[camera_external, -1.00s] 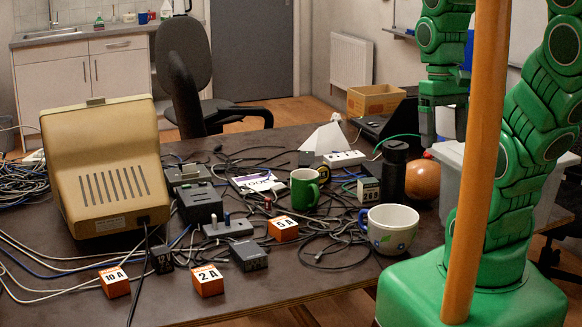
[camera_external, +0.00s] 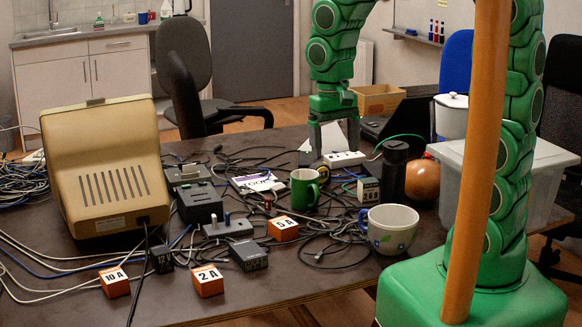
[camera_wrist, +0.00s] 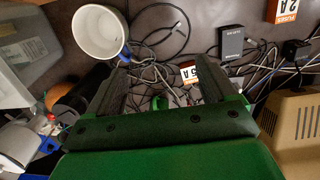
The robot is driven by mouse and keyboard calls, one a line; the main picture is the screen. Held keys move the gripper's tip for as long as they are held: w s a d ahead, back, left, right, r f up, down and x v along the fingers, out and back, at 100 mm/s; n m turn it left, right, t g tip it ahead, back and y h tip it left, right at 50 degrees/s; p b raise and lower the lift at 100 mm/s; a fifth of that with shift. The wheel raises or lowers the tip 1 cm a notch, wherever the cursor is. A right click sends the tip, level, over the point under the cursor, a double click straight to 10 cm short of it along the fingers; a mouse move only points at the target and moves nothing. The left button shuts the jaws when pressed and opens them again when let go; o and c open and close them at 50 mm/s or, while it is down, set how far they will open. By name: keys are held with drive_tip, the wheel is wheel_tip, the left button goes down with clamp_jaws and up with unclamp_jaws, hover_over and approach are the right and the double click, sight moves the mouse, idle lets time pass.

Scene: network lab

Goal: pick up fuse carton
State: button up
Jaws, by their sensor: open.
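Three small orange-and-white fuse cartons stand on the dark table. The 10 A carton (camera_external: 115,282) is at the front left, the 2 A carton (camera_external: 208,281) to its right, and the 5 A carton (camera_external: 283,229) farther back among cables. My gripper (camera_external: 333,142) is open and empty, pointing down over the back of the table, behind the green mug and the cartons. In the wrist view the 5 A carton (camera_wrist: 188,74) shows between the fingers, partly hidden by one. The 2 A carton (camera_wrist: 284,10) is at the upper right edge there.
A green mug (camera_external: 304,189), a white mug (camera_external: 391,229), a dark cylinder (camera_external: 393,171) and a white power strip (camera_external: 343,159) stand nearby. A beige monitor (camera_external: 105,165) fills the left. Dark adapters (camera_external: 249,256) and loose cables clutter the table. A clear bin (camera_external: 450,190) is at the right.

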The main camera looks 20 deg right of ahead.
drive_tip(key=w+a+f, duration=0.1)
drive_tip(key=a+f, duration=0.3)
drive_tip(key=a, duration=0.3)
drive_tip(key=w+a+f, duration=0.2)
drive_tip(key=a+f, duration=0.1)
drive_tip(key=a, duration=0.4)
drive_tip(key=n+t, duration=0.1)
hover_over(207, 274)
drive_tip(key=w, duration=0.1)
drive_tip(key=f, duration=1)
drive_tip(key=shift+d, duration=0.25)
drive_tip(key=shift+a+f, duration=0.25)
drive_tip(key=shift+f, duration=0.15)
drive_tip(key=shift+s+f, duration=0.2)
drive_tip(key=shift+f, duration=1.65)
drive_tip(key=shift+s+f, duration=0.2)
drive_tip(key=shift+f, duration=1.65)
drive_tip(key=c, duration=1.1)
drive_tip(key=shift+r, duration=0.1)
